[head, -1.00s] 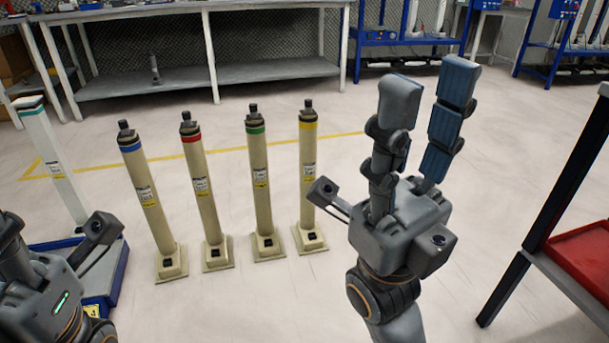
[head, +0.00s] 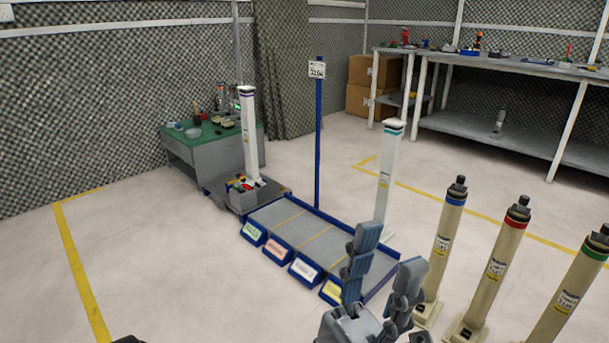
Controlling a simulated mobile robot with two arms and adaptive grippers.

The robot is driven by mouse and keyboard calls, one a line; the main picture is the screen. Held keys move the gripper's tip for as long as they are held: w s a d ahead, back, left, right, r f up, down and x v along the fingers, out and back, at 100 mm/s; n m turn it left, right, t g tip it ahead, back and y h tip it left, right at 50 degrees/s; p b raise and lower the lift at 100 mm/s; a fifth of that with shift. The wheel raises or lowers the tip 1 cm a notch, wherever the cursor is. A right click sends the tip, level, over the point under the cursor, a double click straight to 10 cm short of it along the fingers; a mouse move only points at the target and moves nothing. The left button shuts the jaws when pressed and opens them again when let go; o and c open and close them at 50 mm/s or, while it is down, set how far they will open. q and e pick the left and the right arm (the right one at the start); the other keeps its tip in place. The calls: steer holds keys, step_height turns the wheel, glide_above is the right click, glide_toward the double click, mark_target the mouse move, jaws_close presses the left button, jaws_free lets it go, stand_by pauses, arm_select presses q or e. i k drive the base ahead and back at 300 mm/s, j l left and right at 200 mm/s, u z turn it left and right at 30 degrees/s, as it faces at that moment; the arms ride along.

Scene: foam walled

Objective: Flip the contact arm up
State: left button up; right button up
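I cannot make out a contact arm for certain in the head view. A white post with a purple band (head: 249,135) stands upright on a dark station (head: 267,192) at the far end of a low blue-edged rack. Small red and dark parts (head: 241,185) sit at its foot, too small to identify.
The rack (head: 287,212) has several coloured labels. A white teal-banded post (head: 386,175) stands at its right end. Cream posts with blue (head: 442,245), red (head: 492,270) and green (head: 571,295) bands stand right. A green-topped bench (head: 205,150) is behind. Floor on the left is clear.

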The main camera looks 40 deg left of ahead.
mark_target(242, 178)
steer(key=u, duration=1.9)
